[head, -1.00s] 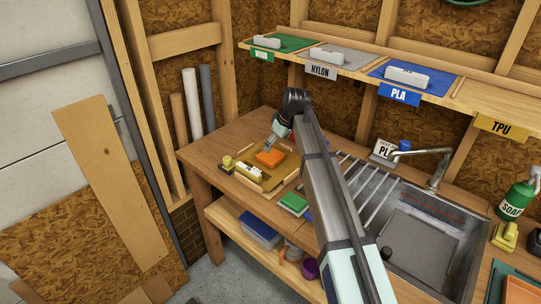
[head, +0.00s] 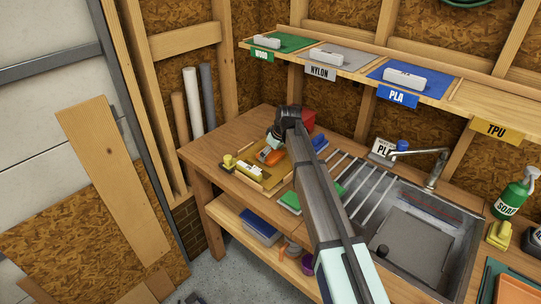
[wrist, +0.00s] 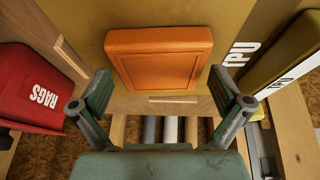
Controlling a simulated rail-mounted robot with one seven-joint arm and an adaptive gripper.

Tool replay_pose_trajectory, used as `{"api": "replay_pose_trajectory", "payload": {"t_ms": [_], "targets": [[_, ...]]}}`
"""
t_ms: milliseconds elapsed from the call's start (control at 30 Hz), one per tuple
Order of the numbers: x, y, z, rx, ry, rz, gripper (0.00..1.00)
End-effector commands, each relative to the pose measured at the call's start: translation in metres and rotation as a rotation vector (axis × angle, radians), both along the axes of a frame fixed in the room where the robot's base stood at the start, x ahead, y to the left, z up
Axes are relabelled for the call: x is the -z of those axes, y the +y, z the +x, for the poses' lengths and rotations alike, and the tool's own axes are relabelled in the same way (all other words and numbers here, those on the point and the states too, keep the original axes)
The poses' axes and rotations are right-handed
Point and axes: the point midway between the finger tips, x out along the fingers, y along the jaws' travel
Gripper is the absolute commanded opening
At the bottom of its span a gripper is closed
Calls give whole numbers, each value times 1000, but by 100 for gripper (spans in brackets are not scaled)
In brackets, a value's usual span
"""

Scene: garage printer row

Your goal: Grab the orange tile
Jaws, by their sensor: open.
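The orange tile (head: 268,156) lies on a mustard-yellow mat (head: 262,178) on the workbench, partly hidden by my gripper (head: 275,143) in the head view. In the wrist view the whole face of the orange tile (wrist: 160,57) shows flat, with a raised border. My gripper (wrist: 159,80) is open and empty in the wrist view. Its two fingers sit apart, toward the left and right sides of the tile's near edge, and I cannot see either touching it. The mat carries the letters TPU beside the tile.
A red RAGS bin (wrist: 33,88) stands to the left in the wrist view, and behind my wrist in the head view (head: 308,119). A yellow spool-like box (wrist: 285,45) lies right of the tile. A green tile (head: 290,201) and the sink (head: 425,240) are farther right.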

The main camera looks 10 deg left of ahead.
Motion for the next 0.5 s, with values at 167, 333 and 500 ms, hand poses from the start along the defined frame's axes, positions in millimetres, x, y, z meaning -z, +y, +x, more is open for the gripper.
{"api": "replay_pose_trajectory", "payload": {"t_ms": [167, 333, 500], "targets": [[0, 0, 0, 0, 0, 0, 65], [0, 0, 0, 0, 0, 0, 53], [0, 0, 0, 0, 0, 0, 52]]}}
